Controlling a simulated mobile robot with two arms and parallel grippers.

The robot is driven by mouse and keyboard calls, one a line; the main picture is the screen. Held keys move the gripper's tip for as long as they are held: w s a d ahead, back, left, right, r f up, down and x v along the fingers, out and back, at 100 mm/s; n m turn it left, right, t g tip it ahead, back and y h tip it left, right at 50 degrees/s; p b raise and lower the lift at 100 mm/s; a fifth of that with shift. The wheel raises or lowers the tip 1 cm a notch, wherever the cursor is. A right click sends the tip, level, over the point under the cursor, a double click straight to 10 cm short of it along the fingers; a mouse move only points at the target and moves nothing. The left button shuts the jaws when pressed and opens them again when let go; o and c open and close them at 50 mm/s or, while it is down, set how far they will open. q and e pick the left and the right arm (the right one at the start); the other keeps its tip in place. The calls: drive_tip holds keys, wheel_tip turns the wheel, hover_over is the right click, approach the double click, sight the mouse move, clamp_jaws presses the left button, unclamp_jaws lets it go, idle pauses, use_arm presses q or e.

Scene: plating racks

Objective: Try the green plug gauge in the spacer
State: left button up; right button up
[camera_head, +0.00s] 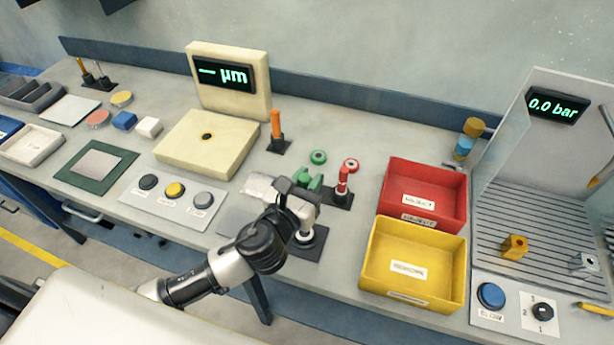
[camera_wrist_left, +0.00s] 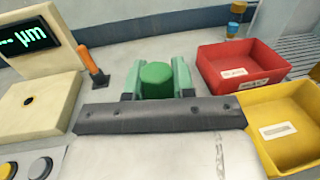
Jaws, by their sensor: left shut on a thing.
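My left gripper (camera_head: 308,184) is shut on the green plug gauge (camera_wrist_left: 156,78). In the left wrist view the gauge shows as a green cylinder end between the two fingers. In the head view it is mostly hidden by the gripper, with some green (camera_head: 314,183) showing. Below and in front of the gripper, a dark round part with a pale rim (camera_head: 312,238) sits on a dark plate (camera_head: 306,249). It may be the spacer, but the arm partly covers it and I cannot tell. The gauge's lower end is hidden. My right gripper is not in view.
A red gauge (camera_head: 343,180) stands in a black holder right of the gripper. Green (camera_head: 318,157) and red (camera_head: 351,165) rings lie behind. A red bin (camera_head: 453,184) and yellow bin (camera_head: 455,256) stand right. An orange-handled tool (camera_head: 276,125) stands behind left, beside a cream gauge (camera_head: 214,158).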

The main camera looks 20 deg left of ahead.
use_arm(q)
drive_tip(key=shift+r, duration=0.15)
drive_tip(key=shift+f+b, duration=3.2)
drive_tip(key=shift+f, duration=1.15)
drive_tip(key=shift+f+b, duration=1.1)
drive_tip(key=shift+f, duration=0.5)
wheel_tip(320, 180, up, 8)
drive_tip(key=p, duration=0.8)
drive_tip(key=shift+f, duration=0.15)
